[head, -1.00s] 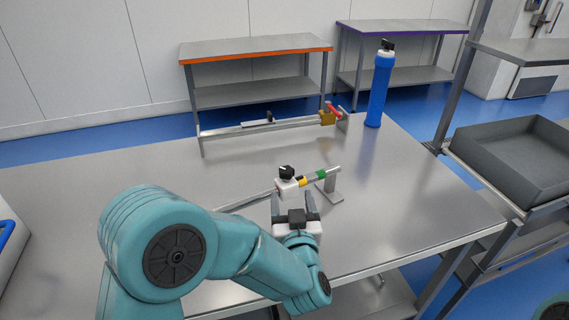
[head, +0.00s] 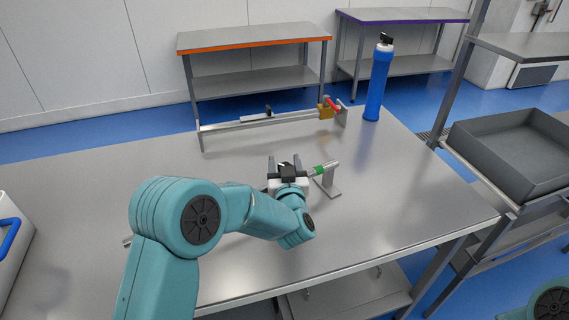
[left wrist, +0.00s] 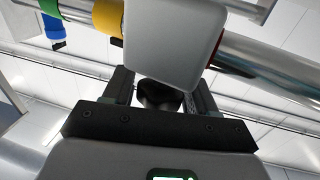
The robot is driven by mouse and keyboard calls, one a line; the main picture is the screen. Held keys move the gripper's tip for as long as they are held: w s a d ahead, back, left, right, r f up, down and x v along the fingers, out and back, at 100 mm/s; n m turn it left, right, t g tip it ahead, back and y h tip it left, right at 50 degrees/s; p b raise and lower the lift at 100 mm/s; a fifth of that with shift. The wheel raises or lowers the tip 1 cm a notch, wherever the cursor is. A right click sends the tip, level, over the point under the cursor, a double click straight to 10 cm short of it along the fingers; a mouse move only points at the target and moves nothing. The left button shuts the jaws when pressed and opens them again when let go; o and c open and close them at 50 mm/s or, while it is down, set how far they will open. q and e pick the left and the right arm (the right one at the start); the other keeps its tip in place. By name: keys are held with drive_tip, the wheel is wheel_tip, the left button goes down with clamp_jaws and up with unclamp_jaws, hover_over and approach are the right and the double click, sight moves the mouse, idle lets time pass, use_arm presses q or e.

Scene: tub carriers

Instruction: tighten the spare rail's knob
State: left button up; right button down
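The spare rail lies on the steel table on stands; one stand (head: 327,182) shows at its right end, beside a green band (head: 320,170). In the left wrist view the rail (left wrist: 262,62) crosses the top, with a white block (left wrist: 172,40) and a yellow band (left wrist: 108,16) on it. In the head view my left gripper (head: 284,163) covers most of the block and knob. My right gripper is out of view.
A second rail (head: 255,122) with a red-handled brass clamp (head: 327,108) stands at the table's back edge. A blue bottle (head: 379,80) stands at the back right corner. A grey tub (head: 515,150) is on the right. The table's front right is clear.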

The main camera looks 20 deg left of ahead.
use_arm(q)
drive_tip(key=c, duration=0.6)
drive_tip(key=m+h+b, duration=0.1)
drive_tip(key=h+b, duration=0.1)
drive_tip(key=b, duration=0.1)
drive_tip(key=m+t+h+b, duration=0.1)
drive_tip(key=m+h+b, duration=0.1)
drive_tip(key=h+b, duration=0.1)
drive_tip(key=m+h+b, duration=0.2)
drive_tip(key=b, duration=0.2)
drive_tip(key=shift+d+f+h, duration=0.2)
drive_tip(key=shift+d+h, duration=0.05)
drive_tip(key=shift+h, duration=0.05)
drive_tip(key=shift+d+m+h+b, duration=0.1)
drive_tip(key=shift+m+h+b, duration=0.3)
drive_tip(key=shift+h+b, duration=0.3)
drive_tip(key=shift+r+h+b, duration=0.25)
drive_tip(key=shift+h+b, duration=0.05)
drive_tip(key=shift+b, duration=0.1)
drive_tip(key=shift+m, duration=0.3)
drive_tip(key=o, duration=1)
drive_tip(key=shift+c, duration=0.2)
drive_tip(key=shift+d, duration=0.1)
drive_tip(key=shift+s, duration=0.1)
drive_tip(key=s+a+b, duration=0.2)
drive_tip(key=s+b, duration=0.1)
drive_tip(key=s, duration=1.3)
drive_tip(key=shift+a, duration=0.25)
